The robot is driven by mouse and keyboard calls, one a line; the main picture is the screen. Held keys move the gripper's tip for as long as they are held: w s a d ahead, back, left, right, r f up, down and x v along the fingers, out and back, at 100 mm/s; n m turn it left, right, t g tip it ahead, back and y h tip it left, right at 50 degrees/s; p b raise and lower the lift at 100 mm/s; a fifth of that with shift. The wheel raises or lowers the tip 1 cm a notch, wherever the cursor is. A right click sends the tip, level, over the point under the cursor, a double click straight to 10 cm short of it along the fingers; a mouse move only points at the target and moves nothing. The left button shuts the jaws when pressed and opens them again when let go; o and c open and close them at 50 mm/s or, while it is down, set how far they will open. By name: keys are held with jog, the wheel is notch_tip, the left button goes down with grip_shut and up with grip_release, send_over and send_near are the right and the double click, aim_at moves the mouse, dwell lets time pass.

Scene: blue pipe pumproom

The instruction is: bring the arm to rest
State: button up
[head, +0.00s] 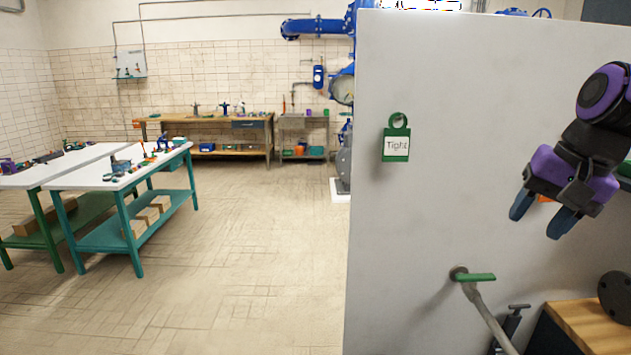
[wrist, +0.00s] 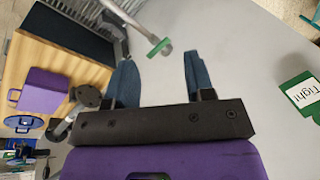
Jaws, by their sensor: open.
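My gripper (head: 543,216) is at the right in the head view, in front of a light grey panel, with its two blue fingers pointing down and to the left. The fingers are apart and nothing is between them. In the wrist view my gripper (wrist: 158,75) also shows open and empty. A green tag reading "Tight" (head: 396,146) hangs on the panel, left of my gripper and apart from it. A pipe with a green-handled lever (head: 476,277) is below my gripper, also apart from it; the green end (wrist: 160,47) shows beyond the fingers in the wrist view.
The grey panel (head: 450,80) fills the right side. A wooden-topped bench (head: 590,322) with a dark round part stands at lower right. Two tables (head: 100,180) with small items stand at left, and a workbench (head: 215,118) at the back. The floor (head: 240,250) between is clear.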

jog(key=s+a+r+n+t+h, duration=0.1)
jog(key=s+a+n+t+h, duration=0.1)
jog(key=s+n, duration=0.4)
jog(key=shift+s+t, duration=0.3)
jog(key=shift+s, duration=2.4)
jog(key=shift+a, duration=0.1)
